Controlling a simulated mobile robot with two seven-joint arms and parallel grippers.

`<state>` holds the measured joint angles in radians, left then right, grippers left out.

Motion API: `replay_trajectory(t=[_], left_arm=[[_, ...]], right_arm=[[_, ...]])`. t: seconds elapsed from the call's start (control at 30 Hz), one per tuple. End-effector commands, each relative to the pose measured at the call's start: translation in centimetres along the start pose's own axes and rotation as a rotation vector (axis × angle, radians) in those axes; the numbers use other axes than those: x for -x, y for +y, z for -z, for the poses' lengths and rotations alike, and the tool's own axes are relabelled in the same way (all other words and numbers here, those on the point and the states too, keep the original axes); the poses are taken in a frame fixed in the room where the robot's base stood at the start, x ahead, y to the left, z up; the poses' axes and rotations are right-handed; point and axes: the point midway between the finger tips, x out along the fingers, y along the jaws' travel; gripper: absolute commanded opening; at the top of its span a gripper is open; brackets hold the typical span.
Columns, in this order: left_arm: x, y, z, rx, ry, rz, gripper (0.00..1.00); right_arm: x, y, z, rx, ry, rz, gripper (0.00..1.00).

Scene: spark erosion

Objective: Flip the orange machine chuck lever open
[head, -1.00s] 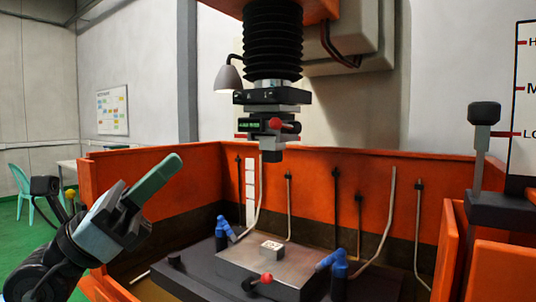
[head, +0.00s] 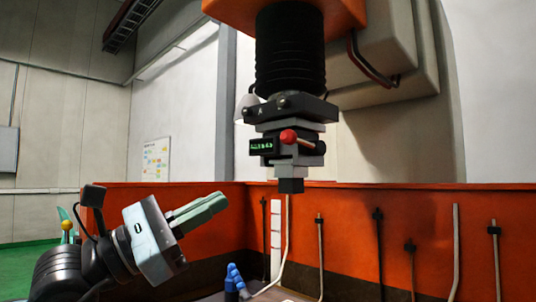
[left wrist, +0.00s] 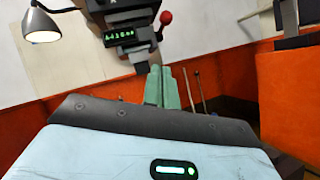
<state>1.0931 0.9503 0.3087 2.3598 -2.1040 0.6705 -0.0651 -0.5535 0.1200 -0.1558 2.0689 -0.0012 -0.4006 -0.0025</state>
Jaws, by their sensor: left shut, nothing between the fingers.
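The machine chuck (head: 288,152) hangs under a black bellows on the orange machine head. Its lever ends in a red ball (head: 289,136) on the front, beside a small green display. The ball and chuck also show in the left wrist view, with the red ball (left wrist: 166,18) right of the display. My left gripper (head: 221,199) has its green fingers together and empty. It is left of the chuck and lower in the picture, apart from the lever. In the left wrist view the fingertips (left wrist: 160,70) appear below the chuck. My right gripper is out of view.
Orange tank walls (head: 350,222) stand behind and below the chuck, with several thin pipes along them. A blue nozzle (head: 235,280) shows at the bottom. A lamp (left wrist: 42,24) hangs at upper left in the left wrist view. The space between gripper and chuck looks clear.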

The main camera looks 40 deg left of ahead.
Motion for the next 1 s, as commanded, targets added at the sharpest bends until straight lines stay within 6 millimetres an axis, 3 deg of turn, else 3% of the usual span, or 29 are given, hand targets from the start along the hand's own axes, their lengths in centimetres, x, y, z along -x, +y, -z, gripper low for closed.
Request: replay_trajectory(t=[0.2,0.6,0.8,1.0], left_arm=[[-3.0,0.1,-0.5,0.001,-0.007,0.0,0.0],[-9.0,0.1,-1.2,-0.002,-0.008,0.0,0.0],[-10.6,0.1,-2.7,0.0,-0.006,0.001,0.0],[-11.1,0.0,-3.0,0.0,-0.002,0.001,0.0]], right_arm=[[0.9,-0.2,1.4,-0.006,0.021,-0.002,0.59],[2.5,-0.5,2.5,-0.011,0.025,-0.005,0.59],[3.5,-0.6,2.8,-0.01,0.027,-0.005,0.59],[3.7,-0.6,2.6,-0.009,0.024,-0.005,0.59]])
